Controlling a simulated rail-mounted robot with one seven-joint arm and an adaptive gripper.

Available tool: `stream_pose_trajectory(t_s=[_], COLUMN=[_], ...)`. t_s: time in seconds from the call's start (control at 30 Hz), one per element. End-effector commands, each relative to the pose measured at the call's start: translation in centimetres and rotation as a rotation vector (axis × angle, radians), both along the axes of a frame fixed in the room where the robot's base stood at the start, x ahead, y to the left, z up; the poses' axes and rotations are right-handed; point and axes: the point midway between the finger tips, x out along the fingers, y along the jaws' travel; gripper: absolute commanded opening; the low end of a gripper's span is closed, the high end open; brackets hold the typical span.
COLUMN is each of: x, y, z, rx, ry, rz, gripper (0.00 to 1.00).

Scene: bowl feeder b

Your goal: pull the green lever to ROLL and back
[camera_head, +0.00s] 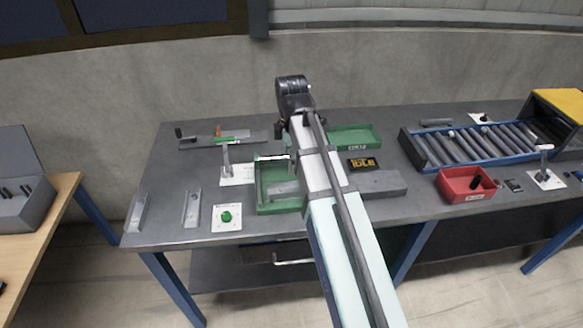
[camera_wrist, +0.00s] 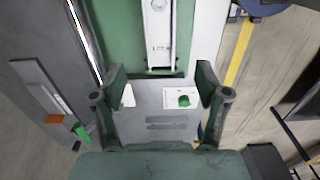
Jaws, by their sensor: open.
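A green bar-shaped handle (camera_head: 228,140) lies on a grey slide fixture at the back left of the table, next to a small orange-red piece. What seem to be the same green handle (camera_wrist: 80,131) and orange piece (camera_wrist: 54,118) show at the left in the wrist view. A green round knob (camera_head: 226,216) sits on a white plate at the front left; a green knob (camera_wrist: 184,101) on a white plate also shows in the wrist view. No ROLL mark is legible. My gripper (camera_wrist: 162,85) is open and empty, its fingers apart. In the head view the arm partly hides it.
An upright lever on a white plate (camera_head: 237,175) stands beside a green tray (camera_head: 264,197). Another green tray (camera_head: 370,137) is behind my arm. A red bin (camera_head: 465,195) and a roller conveyor (camera_head: 410,150) stand at the right. The table's front left holds two grey channels (camera_head: 192,208).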

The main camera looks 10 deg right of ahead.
Motion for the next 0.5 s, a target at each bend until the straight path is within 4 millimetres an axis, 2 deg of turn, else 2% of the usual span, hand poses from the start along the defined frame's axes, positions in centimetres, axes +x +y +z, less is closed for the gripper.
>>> stream_pose_trajectory(t_s=[0.37,0.4,0.47,0.5], x=[-0.04,-0.04,-0.04,-0.04], y=[-0.01,0.00,0.05,0.19], z=[0.58,0.57,0.56,0.55], rx=[0.000,0.000,0.000,0.000], ry=[0.001,0.001,0.001,0.001], rz=[0.000,0.000,0.001,0.003], gripper=[0.74,0.71,0.49,0.35])
